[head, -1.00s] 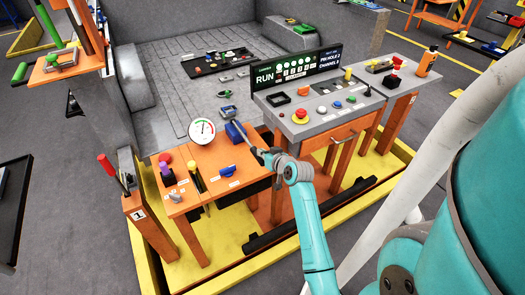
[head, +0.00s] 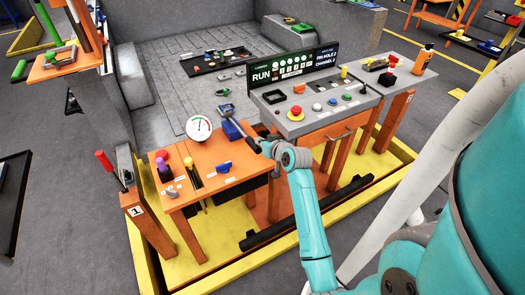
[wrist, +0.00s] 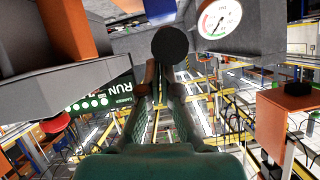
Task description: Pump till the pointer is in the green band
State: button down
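The blue pump (head: 233,131) sits at the back right of the small orange table, with a grey handle slanting toward my gripper (head: 258,145). My gripper's fingers look closed around the handle's end; in the wrist view a dark round handle end (wrist: 170,46) stands at the fingertips (wrist: 160,80) and partly hides them. The round white gauge (head: 199,129) stands left of the pump and also shows at the top of the wrist view (wrist: 219,17). Its face has red and green arcs. The pointer is too small to place surely against the green band.
The orange table (head: 213,155) also carries a red button, a purple knob and a blue part. A grey console (head: 318,115) with buttons and a RUN display (head: 292,68) stands close right of my gripper.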

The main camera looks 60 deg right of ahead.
jog(key=f+v, duration=0.1)
jog(key=v, duration=0.8)
jog(key=shift+s+a+f, duration=0.3)
jog(key=shift+s, duration=0.2)
jog(key=s+a+f+n+y, duration=0.1)
jog(key=s+a+f, duration=0.1)
jog(key=a, duration=0.6)
jog(key=s+a+f+t, duration=0.1)
jog(key=s+a+f, duration=0.2)
jog(key=a, duration=0.6)
jog(key=s+a+f+n+y, duration=0.1)
jog(key=s+a+f, duration=0.1)
jog(key=a, duration=0.6)
jog(key=s+a+r+n+t+y, duration=0.1)
jog(key=s+a+r+n+y, duration=0.1)
jog(key=s+a, duration=0.4)
jog(key=s+a+r+n+t+y, duration=0.1)
jog(key=s+a+r+n, duration=0.3)
jog(key=s, duration=0.7)
jog(key=a+r+y, duration=0.1)
jog(key=a+r, duration=0.1)
jog(key=a, duration=0.1)
jog(key=shift+s+a+r, duration=0.2)
jog(key=shift+a, duration=0.15)
